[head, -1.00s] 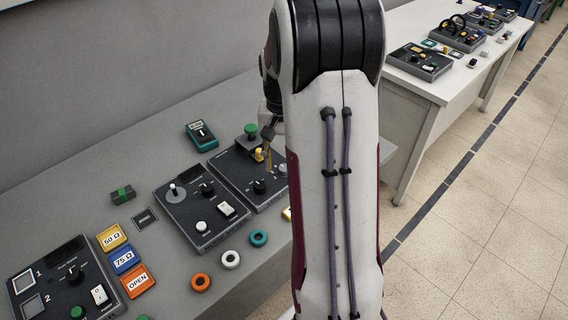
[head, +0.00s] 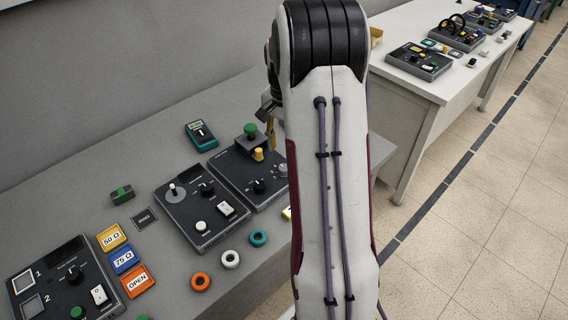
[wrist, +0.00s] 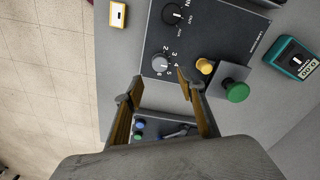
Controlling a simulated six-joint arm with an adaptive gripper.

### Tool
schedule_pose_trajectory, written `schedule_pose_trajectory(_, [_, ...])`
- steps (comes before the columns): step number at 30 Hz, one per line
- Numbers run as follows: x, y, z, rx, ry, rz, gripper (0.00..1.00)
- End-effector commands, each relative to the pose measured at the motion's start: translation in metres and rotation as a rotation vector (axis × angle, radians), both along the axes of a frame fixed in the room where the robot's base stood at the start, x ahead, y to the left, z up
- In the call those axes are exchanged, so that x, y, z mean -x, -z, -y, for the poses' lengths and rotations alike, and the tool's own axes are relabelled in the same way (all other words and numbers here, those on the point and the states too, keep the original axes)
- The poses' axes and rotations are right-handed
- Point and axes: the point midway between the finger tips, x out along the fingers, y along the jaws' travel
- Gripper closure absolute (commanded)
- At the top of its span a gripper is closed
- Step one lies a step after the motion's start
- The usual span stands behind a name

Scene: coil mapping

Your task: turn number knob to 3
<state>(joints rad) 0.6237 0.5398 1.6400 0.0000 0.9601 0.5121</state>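The number knob (wrist: 160,63) is a grey round knob on a dark panel (wrist: 212,32), with small digits printed around it in the wrist view. Which digit it points to is too small to tell. My gripper (wrist: 160,79) is open and empty, its two yellow-padded fingers spread apart just short of the knob in the picture. In the head view the panel (head: 226,166) stands at the back of the bench, and the grey knob (head: 282,169) shows beside my arm. My gripper (head: 271,126) is mostly hidden there by my arm.
The same panel carries a black knob (wrist: 173,14), a yellow knob (wrist: 205,66) and a green button (wrist: 237,92) on a grey block. A teal meter (wrist: 296,58) lies beside it. Another dark panel (head: 202,212) stands to the left, near coloured rings.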

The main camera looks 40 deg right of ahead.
Motion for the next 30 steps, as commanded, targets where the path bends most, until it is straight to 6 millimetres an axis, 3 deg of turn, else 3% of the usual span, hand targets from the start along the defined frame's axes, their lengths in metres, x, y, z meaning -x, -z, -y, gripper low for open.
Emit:
schedule_pose_trajectory(8, [0.0,0.008,0.0,-0.001,-0.001,-0.002,0.61])
schedule_pose_trajectory(24, [0.0,0.065,0.0,-0.002,-0.001,-0.002,0.61])
schedule_pose_trajectory(30, [0.0,0.076,0.0,-0.001,-0.001,0.0,0.61])
